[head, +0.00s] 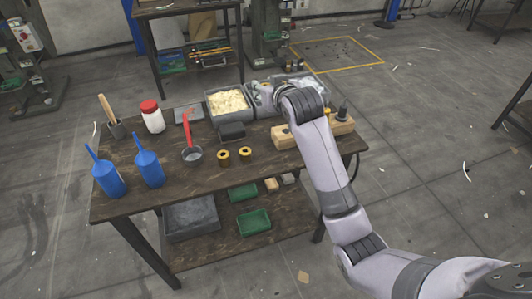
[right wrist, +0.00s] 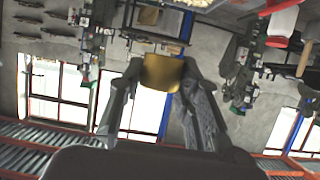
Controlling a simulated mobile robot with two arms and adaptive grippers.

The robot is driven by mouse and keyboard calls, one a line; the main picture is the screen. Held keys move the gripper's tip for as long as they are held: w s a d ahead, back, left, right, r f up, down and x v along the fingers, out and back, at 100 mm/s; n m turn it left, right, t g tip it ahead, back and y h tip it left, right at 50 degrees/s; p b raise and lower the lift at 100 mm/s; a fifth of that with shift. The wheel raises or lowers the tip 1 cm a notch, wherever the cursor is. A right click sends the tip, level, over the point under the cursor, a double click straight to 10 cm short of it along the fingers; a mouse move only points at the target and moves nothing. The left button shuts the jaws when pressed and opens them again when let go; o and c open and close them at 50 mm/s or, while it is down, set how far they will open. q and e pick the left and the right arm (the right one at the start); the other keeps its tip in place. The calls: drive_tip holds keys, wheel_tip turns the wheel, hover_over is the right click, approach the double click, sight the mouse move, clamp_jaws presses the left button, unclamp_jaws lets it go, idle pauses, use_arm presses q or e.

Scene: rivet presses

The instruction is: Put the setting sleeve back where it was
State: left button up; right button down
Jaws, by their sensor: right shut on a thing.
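My right gripper (right wrist: 162,80) is shut on a brass-yellow sleeve, the setting sleeve (right wrist: 162,74), in the right wrist view. It is held up between the two fingertips, and no surface touching it shows there. In the head view my right arm reaches over the back right of the table, and its own links hide the fingers and the sleeve. Two yellow sleeves with dark holes (head: 223,156) (head: 245,154) stand at the table's front middle. A wooden block (head: 285,137) with dark pegs lies at the right, partly behind my arm. My left gripper is not in view.
The dark workbench (head: 195,182) also holds two blue bottles (head: 149,168), a red-handled ladle (head: 192,152), a red-lidded jar (head: 152,118), a dark box (head: 231,132) and a grey bin of pale material (head: 228,103). Green trays (head: 253,222) lie on the lower shelf.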

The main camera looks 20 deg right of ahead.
wheel_tip(320, 180, down, 19)
drive_tip(key=shift+f, duration=0.2)
drive_tip(key=shift+f, duration=0.1)
idle(0.3)
drive_tip(key=shift+f, duration=0.5)
drive_tip(key=c, duration=1.6)
unclamp_jaws()
drive_tip(key=shift+o, duration=0.7)
